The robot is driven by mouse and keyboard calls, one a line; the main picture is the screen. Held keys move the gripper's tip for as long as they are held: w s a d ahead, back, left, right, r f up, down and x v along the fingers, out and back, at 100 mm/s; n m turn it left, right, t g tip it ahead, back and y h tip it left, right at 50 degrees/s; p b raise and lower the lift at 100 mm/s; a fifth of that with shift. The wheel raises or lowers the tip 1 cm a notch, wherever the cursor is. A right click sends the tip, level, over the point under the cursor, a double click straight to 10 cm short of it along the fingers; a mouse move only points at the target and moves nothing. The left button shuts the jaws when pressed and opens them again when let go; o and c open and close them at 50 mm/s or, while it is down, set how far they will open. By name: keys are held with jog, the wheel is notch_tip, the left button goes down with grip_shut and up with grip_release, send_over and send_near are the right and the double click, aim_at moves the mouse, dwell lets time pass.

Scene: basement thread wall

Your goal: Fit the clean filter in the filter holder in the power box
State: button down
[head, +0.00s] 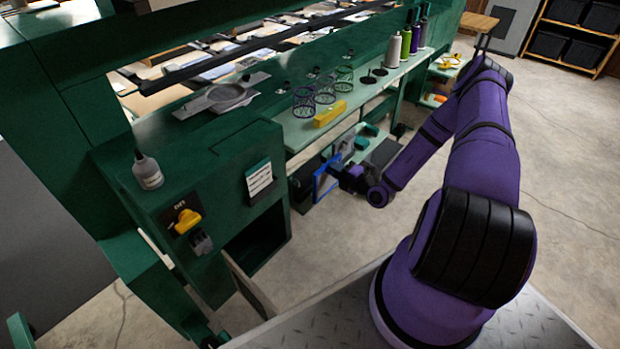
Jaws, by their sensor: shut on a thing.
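My gripper (346,177) is at the far end of my arm, in front of the green bench. It is shut on a flat blue-framed piece, which looks like the clean filter (317,186), and holds it upright. The fingertips are small and partly hidden. The green power box (220,205) stands to the left of the filter, with clear distance between them. Its lower front has a dark open compartment (258,240), and a panel like an open door (248,290) hangs beside it. The filter holder cannot be made out in the dark inside.
A yellow rotary switch (187,220) and a white label card (259,178) are on the power box; a grey bottle (147,170) stands on top. The bench shelf holds a yellow block (330,113), wire baskets and thread cones (394,49). Concrete floor at right is clear.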

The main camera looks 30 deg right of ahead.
jog(key=v, duration=0.8)
dwell(0.4)
dwell(0.7)
